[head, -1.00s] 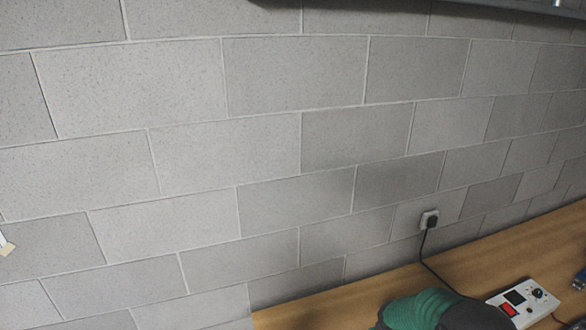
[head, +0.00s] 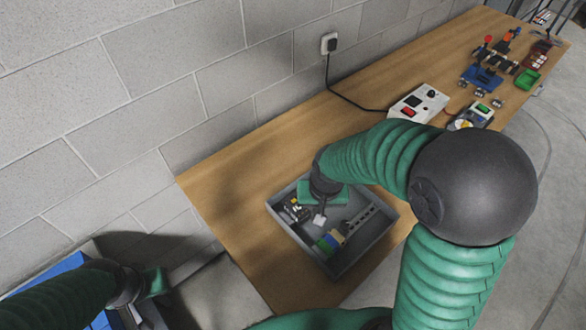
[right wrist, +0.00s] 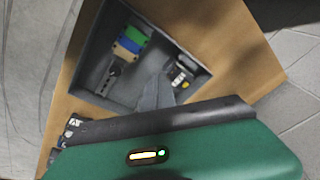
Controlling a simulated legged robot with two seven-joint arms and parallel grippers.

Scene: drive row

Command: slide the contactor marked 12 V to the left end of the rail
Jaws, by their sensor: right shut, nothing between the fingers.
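In the head view a grey tray (head: 377,231) holds a rail (head: 358,220) with a small group of yellow, blue and green contactors (head: 331,241) side by side near its lower-left part. The right wrist view shows the group as tan, blue (right wrist: 129,44) and green (right wrist: 121,52) blocks, with the rail (right wrist: 110,78) below. No 12 V marking is legible. My right gripper (head: 320,219) is shut and empty over the tray, apart from the group; its finger shows in the right wrist view (right wrist: 150,95). My left gripper (head: 157,283) is at the lower left; its fingers are unclear.
A white switch box (head: 418,103) with a cable to the wall socket stands further along the wooden bench (head: 235,205).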

